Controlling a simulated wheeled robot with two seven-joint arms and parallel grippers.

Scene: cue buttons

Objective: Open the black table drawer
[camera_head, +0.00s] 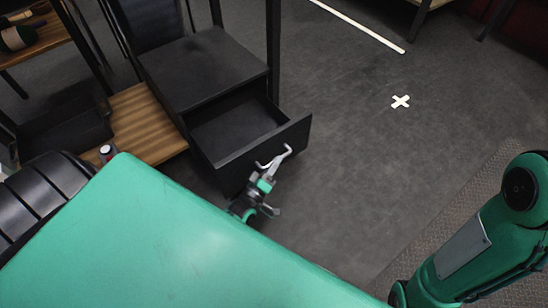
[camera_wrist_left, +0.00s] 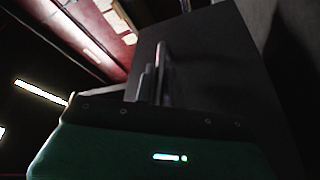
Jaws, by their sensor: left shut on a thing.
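The black table drawer (camera_head: 236,125) is pulled well out of its black cabinet (camera_head: 205,66) in the head view, and its empty inside shows. My left gripper (camera_head: 277,163) is at the front face of the drawer, shut on the handle there. The handle is hard to make out between the fingers. In the left wrist view, the dark drawer front (camera_wrist_left: 215,70) fills the middle and right, with the gripper's fingers (camera_wrist_left: 158,80) against it. My right gripper is not seen; only part of my right arm shows at the lower right of the head view.
A wooden shelf (camera_head: 143,125) with a black box (camera_head: 65,132) stands left of the cabinet. A small dark bottle (camera_head: 107,153) is near its front edge. The dark floor (camera_head: 370,150) to the right is clear, with a white cross mark (camera_head: 400,101) on it.

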